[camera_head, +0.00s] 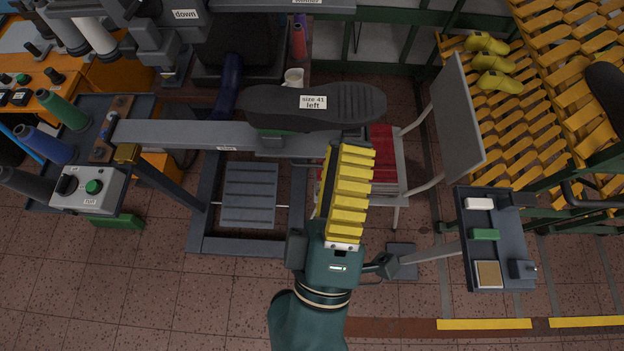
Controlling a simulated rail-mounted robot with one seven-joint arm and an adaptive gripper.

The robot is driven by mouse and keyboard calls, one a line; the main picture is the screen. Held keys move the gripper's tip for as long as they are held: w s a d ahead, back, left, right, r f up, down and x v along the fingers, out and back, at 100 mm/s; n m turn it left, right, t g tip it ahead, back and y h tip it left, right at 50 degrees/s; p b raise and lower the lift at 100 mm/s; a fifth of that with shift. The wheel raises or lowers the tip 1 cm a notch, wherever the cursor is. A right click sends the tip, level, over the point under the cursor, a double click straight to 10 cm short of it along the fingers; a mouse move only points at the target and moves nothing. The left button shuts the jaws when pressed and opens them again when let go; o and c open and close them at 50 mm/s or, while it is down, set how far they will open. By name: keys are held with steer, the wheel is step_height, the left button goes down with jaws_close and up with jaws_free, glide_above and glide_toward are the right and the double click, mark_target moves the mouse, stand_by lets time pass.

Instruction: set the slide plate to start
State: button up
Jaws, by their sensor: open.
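My gripper (350,152) reaches up from the bottom centre, its long yellow ribbed fingers pointing toward the grey machine arm (185,134). It is open, and I see nothing held in it. Its tips are just below the right half of a dark shoe sole (315,103) labelled "size 41 left"; contact cannot be told. No part is legibly marked "start", so I cannot tell which is the slide plate. A small label on the grey arm is too small to read. A control box (88,188) with a black knob and green button is at the left.
A grey chair (455,115) with a red seat stands just right of my gripper. A small dark tray (515,240) with blocks is at the right, before a yellow slatted rack (545,65). Open tiled floor lies below.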

steer(key=s+a+f+n+g+y+b, duration=0.1)
steer(key=a+f+n+g+y+b, duration=0.1)
steer(key=f+b, duration=1.2)
steer(key=s+a+f+n+g+y+b, duration=0.15)
steer(key=f+b, duration=0.45)
steer(key=f, duration=1.5)
steer(key=p, duration=0.3)
glide_toward(312, 164)
steer(key=shift+n, duration=0.25)
steer(key=w, duration=0.3)
steer(key=w+p, duration=0.1)
steer(key=w, duration=0.2)
steer(key=w+r+p, duration=0.1)
steer(key=w, duration=0.3)
jaws_close()
